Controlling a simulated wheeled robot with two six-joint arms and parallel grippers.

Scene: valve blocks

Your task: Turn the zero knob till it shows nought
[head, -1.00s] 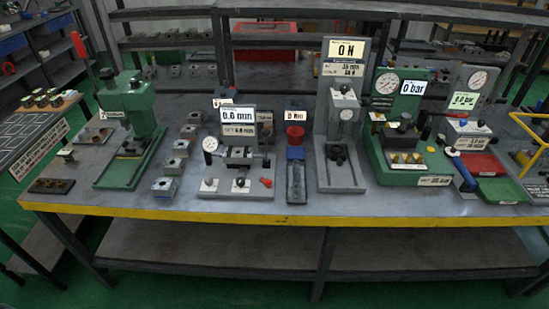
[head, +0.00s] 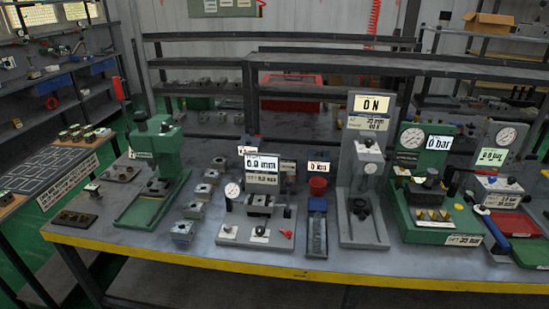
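A grey gauge station stands mid-bench with a white mm display (head: 261,164) above it; its small digits look like 0.0 mm but are hard to read. A round dial (head: 232,190) sits at the station's left. Its light base (head: 243,240) carries a dark knob on a white plate (head: 260,232), another small knob on a white plate (head: 227,230) and a red lever (head: 286,234). I cannot tell which of these is the zero knob; no label is legible. Neither of my grippers is in view.
A green press (head: 160,165) and several metal blocks (head: 194,211) stand left of the station. A red-topped blue unit (head: 317,215), a tall grey force stand (head: 365,180) and a green pressure unit (head: 430,200) stand right. The bench has a yellow front edge (head: 200,260).

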